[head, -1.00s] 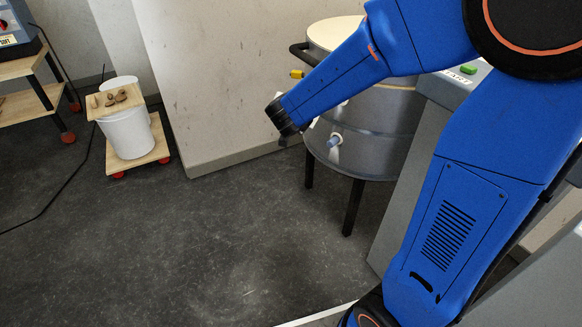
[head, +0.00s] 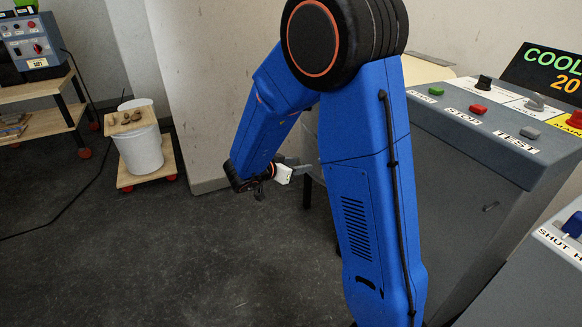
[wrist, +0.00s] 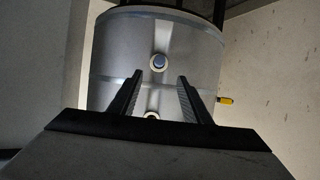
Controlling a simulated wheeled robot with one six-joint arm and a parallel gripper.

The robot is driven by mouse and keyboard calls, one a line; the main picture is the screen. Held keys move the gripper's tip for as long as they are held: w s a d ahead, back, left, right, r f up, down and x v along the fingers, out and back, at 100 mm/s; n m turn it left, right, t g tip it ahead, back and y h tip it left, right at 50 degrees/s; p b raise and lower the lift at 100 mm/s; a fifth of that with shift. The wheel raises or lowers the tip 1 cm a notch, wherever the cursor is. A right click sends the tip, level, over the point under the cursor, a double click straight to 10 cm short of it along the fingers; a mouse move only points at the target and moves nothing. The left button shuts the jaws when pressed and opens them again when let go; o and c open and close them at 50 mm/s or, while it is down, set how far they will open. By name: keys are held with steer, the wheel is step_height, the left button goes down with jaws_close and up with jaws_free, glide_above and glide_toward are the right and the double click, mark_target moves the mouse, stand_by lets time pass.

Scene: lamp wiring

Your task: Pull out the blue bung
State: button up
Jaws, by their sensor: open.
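The blue bung (wrist: 159,62) sits in a pale round collar on the side of a grey metal drum (wrist: 110,60), seen in the wrist view. My gripper (wrist: 160,76) is open and empty, its two dark fingers pointing at the drum. The bung appears just beyond the fingertips, roughly centred between them; the remaining gap is hard to judge. A second pale fitting (wrist: 151,115) on the drum shows lower in that view, between the fingers. In the head view my gripper (head: 300,166) is beside my arm, and my arm hides the bung and most of the drum.
A yellow handle (wrist: 225,100) sticks out beside the drum. In the head view, a grey console (head: 470,150) with buttons stands right of my arm. A white bucket (head: 140,150) on a wheeled board stands left.

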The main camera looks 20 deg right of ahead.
mark_target(320, 162)
steer(key=x, duration=1.2)
steer(key=shift+w+d+f, duration=0.15)
steer(key=shift+d+f, duration=0.05)
steer(key=shift+d, duration=0.15)
jaws_close()
steer(key=shift+s+a, duration=0.25)
steer(key=shift+a, duration=0.35)
stand_by(0.4)
steer(key=s+a, duration=0.4)
steer(key=a, duration=0.4)
steer(key=shift+a, duration=0.4)
stand_by(1.3)
stand_by(0.3)
